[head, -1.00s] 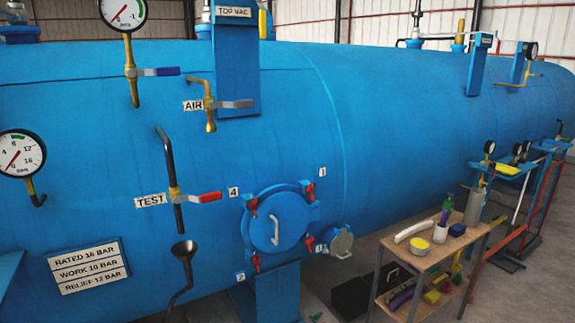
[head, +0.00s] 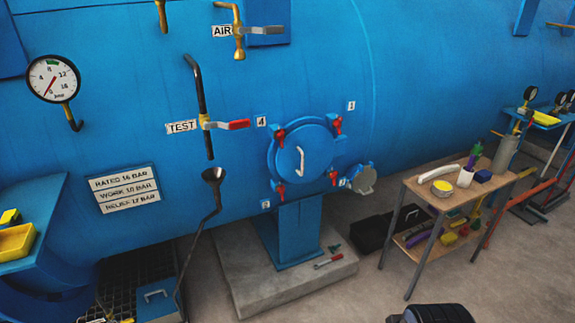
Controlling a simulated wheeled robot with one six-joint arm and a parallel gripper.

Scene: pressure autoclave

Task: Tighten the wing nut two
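The round blue hatch door (head: 302,158) sits low on the big blue vessel and looks closed, with a handle on its face. Red wing nuts stand around its rim: upper left (head: 280,134), upper right (head: 337,126), lower left (head: 280,191) and lower right (head: 333,172). Small number labels sit beside them. The upper left reads 4 and the upper right seems to read 1. The lower labels are too small to read surely, so I cannot confirm which is wing nut two. My gripper's fingers are not in view.
A small round fitting (head: 362,179) juts out right of the hatch. A cluttered trolley (head: 417,187) stands right. A funnel pipe (head: 210,205) hangs left.

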